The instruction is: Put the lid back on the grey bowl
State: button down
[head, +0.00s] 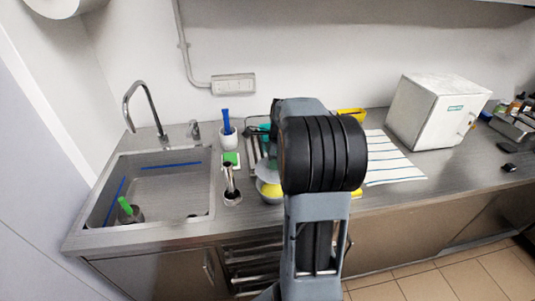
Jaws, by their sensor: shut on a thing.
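The grey bowl (269,199) stands on the counter right of the sink, partly hidden behind my arm. Something yellow shows in its opening. A pale round lid (266,171) shows just above the bowl, its right part hidden by my arm. I cannot tell whether lid and bowl touch. My gripper (274,158) is largely hidden behind my arm; a dark part of it shows above the lid. It is shut on the lid, though the fingertips are not clearly visible.
A sink (150,190) with a tap (144,108) is at left. A metal cup (232,198) with a dark handle stands left of the bowl. A white pot (228,137) with a blue tool is behind. A striped cloth (391,160) and white box freezer (438,111) are at right.

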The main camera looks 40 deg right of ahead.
jog(key=shift+a+f+b, duration=0.1)
jog(key=shift+f+b, duration=1.9)
jog(key=shift+f, duration=0.3)
jog(key=shift+f+b, duration=0.45)
jog(key=shift+f, duration=0.4)
jog(key=shift+p, duration=0.35)
jog(key=shift+f, duration=0.15)
dwell(0.6)
jog(key=shift+c, duration=2)
grip_release()
jog(key=shift+r+p, duration=0.2)
jog(key=shift+p, duration=0.1)
